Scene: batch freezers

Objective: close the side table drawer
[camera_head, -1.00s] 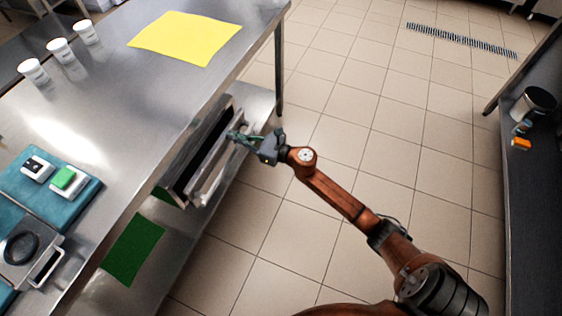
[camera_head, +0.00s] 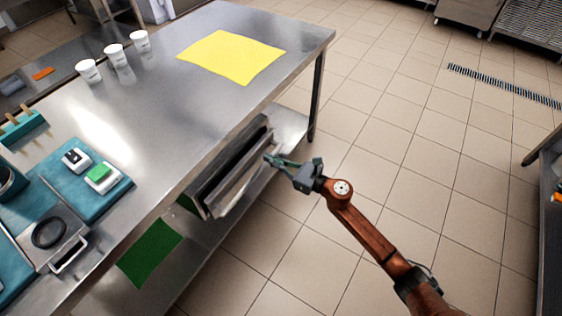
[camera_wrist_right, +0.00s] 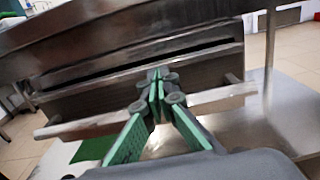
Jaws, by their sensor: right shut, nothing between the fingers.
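The side table (camera_head: 150,130) is a long steel table on the left in the head view. Its drawer (camera_head: 222,190) sits under the right edge of the top, with a long bar handle on its front. A dark gap shows above the drawer front (camera_wrist_right: 90,103) in the wrist view, so it stands partly open. My right gripper (camera_head: 270,160) is shut and empty, its fingertips at the drawer front near the handle (camera_wrist_right: 225,96). The green fingers (camera_wrist_right: 157,82) cover the handle's middle; whether they touch the drawer I cannot tell. My left gripper is not in view.
A yellow sheet (camera_head: 232,56) and several white cups lie or stand on the tabletop. A lower shelf (camera_head: 205,245) with a green mat (camera_head: 150,252) is beneath the drawer. Tiled floor (camera_head: 400,180) to the right is clear. A dark counter (camera_head: 548,220) stands at the right edge.

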